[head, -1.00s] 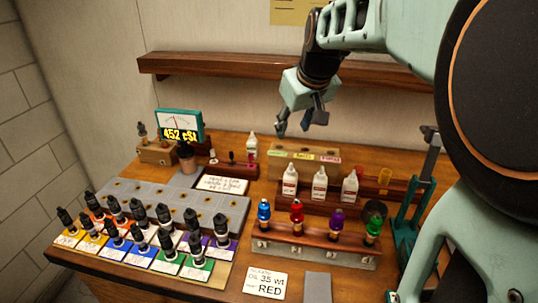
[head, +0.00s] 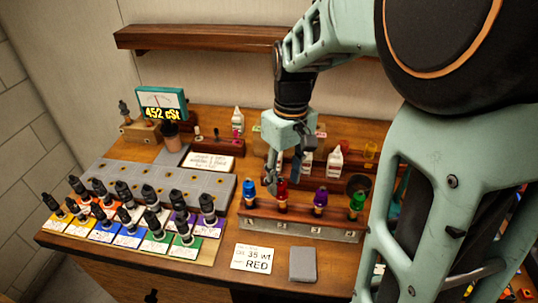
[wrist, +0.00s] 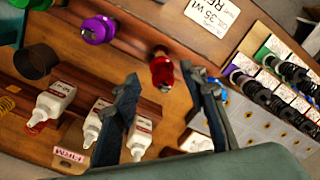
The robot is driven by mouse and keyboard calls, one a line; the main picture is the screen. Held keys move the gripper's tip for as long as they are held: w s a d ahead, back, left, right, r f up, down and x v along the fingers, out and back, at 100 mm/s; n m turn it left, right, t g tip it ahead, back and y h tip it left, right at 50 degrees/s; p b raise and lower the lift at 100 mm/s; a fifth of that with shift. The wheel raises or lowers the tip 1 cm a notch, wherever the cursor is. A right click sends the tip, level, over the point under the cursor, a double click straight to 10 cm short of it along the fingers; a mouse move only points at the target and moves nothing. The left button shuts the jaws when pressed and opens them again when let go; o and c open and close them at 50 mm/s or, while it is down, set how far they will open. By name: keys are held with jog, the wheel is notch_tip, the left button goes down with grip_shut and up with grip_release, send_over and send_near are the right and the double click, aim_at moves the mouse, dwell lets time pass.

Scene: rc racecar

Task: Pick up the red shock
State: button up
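The red shock (head: 282,197) stands upright in a wooden rack (head: 301,224), between a blue shock (head: 250,190) and a purple shock (head: 320,202). A green shock (head: 357,204) stands at the rack's right end. My gripper (head: 285,178) points down just above and behind the red shock, open and empty. In the wrist view the red cap (wrist: 162,72) shows between the tips of my two spread fingers (wrist: 160,80). I cannot tell how far below the tips it is.
White bottles (wrist: 45,105) stand behind the rack. A card reading 35 wt RED (head: 252,259) and a grey pad (head: 303,264) lie in front. Several black shocks stand on coloured cards (head: 152,246) at left. A wall shelf (head: 200,37) runs above the bench.

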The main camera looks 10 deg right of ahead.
aim_at(282, 194)
jog(key=shift+s+a+f, duration=0.1)
jog(key=shift+f, duration=1.5)
jog(key=shift+s+a+f, duration=0.1)
jog(key=shift+f, duration=1.45)
jog(key=shift+c, duration=0.5)
